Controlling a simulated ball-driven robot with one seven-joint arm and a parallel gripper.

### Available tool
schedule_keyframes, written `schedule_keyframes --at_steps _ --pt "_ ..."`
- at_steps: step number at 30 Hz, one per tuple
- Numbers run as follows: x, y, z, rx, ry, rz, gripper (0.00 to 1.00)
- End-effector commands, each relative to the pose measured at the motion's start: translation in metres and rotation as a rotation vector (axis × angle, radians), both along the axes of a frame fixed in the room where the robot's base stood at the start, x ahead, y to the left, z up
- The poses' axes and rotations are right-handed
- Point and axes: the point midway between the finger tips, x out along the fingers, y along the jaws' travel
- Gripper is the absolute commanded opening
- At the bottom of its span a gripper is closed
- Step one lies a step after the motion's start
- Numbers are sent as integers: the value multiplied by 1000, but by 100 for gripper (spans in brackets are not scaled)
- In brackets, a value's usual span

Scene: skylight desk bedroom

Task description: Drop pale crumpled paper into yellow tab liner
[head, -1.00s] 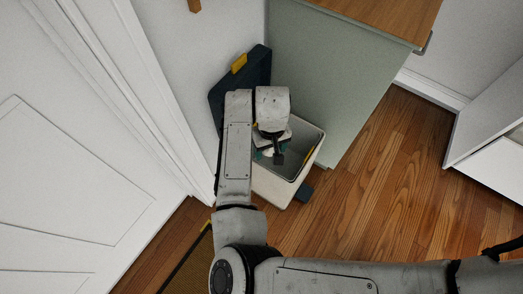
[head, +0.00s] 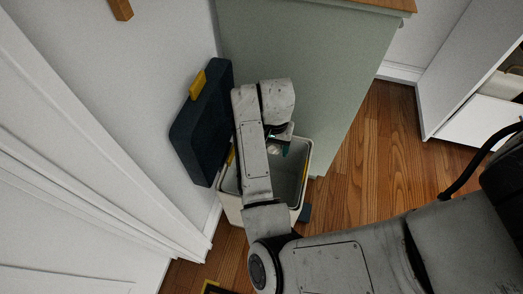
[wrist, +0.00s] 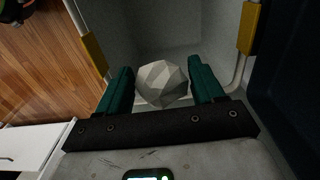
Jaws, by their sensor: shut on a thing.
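My gripper (wrist: 161,80) is shut on the pale crumpled paper (wrist: 163,84), a faceted off-white ball between the two teal fingers in the wrist view. The yellow tab liner (wrist: 188,28) is the grey inside of a pale bin, with a yellow tab (wrist: 93,53) on each side of its rim. In the head view the liner (head: 291,180) shows beneath my arm, and my gripper (head: 281,148) is over its opening, near the far end. My arm hides part of the bin's left side there. How high the paper is above the liner's floor is hard to tell.
The bin's dark blue lid (head: 203,128) stands open at the left, against the wall. A pale green cabinet (head: 300,70) stands right behind the bin. A white door is at the left. Wooden floor (head: 375,150) is free to the right, before a white drawer unit (head: 470,110).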

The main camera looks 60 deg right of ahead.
Motion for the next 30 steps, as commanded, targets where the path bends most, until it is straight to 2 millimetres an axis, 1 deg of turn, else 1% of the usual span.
schedule_keyframes --at_steps 5,15,18,22,29,30 --pt "-1 -1 -10 1 0 -9 39" --pt "0 0 -48 1 -1 -7 39" --pt "0 0 -56 1 -1 -6 39" --pt "0 0 -60 1 -1 -6 39" --pt "0 0 -59 1 -1 -6 39" --pt "0 0 -59 1 -1 -6 69"
